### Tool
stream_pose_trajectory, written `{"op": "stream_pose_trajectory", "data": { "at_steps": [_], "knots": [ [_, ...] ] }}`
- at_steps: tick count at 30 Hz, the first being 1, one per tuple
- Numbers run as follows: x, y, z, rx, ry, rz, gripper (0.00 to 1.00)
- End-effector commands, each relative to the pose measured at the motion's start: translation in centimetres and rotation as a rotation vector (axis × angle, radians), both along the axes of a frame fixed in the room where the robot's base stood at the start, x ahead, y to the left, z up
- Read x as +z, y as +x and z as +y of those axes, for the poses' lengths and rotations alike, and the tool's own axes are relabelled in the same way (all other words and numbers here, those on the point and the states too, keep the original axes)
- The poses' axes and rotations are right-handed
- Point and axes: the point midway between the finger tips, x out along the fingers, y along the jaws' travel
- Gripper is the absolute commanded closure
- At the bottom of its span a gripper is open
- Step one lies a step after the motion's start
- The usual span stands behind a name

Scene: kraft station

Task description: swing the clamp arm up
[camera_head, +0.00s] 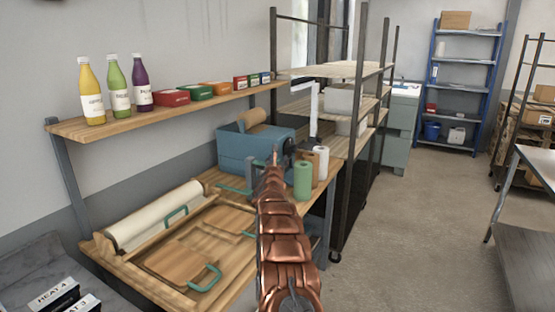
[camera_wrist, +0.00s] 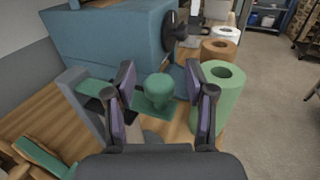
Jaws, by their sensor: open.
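My gripper (camera_wrist: 159,82) is open and empty in the wrist view, its two dark fingers apart. Between and beyond the fingertips is a green knob (camera_wrist: 160,88) on a green base, apparently part of the clamp. A green bar (camera_wrist: 93,86) lies to its left by a grey upright bracket (camera_wrist: 80,103). I cannot tell for sure which green part is the clamp arm. In the head view a teal bar (camera_head: 234,189) shows low in front of the blue machine (camera_head: 240,148). My copper-coloured arm (camera_head: 283,240) hides part of that area.
A green roll (camera_head: 302,180) stands right of my gripper, close to the right finger; it also shows in the wrist view (camera_wrist: 222,95). A brown roll (camera_wrist: 218,49) and a white roll (camera_wrist: 226,33) stand behind. Wooden boards with teal handles (camera_head: 208,280) lie left on the bench.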

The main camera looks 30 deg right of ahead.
Motion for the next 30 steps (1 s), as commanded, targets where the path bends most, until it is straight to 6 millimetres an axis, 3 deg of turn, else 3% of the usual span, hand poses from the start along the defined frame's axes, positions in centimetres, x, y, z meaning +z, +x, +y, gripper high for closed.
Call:
{"op": "stream_pose_trajectory", "data": {
  "at_steps": [8,24,30],
  "knots": [
    [-0.03,0.03,0.00,0.000,0.000,0.000,0.45],
    [-0.01,0.03,0.00,0.000,-0.001,0.001,1.00],
    [0.00,0.02,0.00,0.000,-0.001,0.001,1.00]
  ]
}}
